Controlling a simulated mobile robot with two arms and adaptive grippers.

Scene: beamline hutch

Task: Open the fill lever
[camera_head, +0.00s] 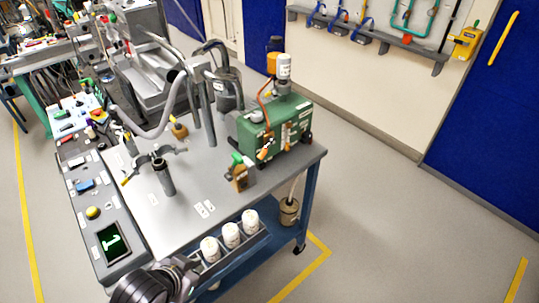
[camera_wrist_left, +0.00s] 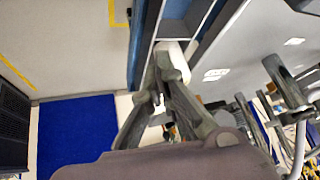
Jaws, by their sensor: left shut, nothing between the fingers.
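No part is clearly marked as the fill lever, so I cannot tell which one it is. A small brass valve-like block with a green top (camera_head: 241,172) stands on the cart top, in front of the green pump (camera_head: 275,133). A thin yellow-tipped handle (camera_head: 126,181) sticks out left of a dark upright post (camera_head: 164,180). My left gripper (camera_head: 191,266) is low at the cart's front left, beside the bottle rack and well apart from both. In the left wrist view its fingers (camera_wrist_left: 163,72) are together and empty. My right gripper is not in view.
White bottles (camera_head: 231,235) stand in a rack along the cart's front edge. A side panel (camera_head: 104,222) with a green display and yellow button lies to the left. Curved grey hoses (camera_head: 167,113) rise at the back. The cart top's middle (camera_head: 197,175) is mostly clear.

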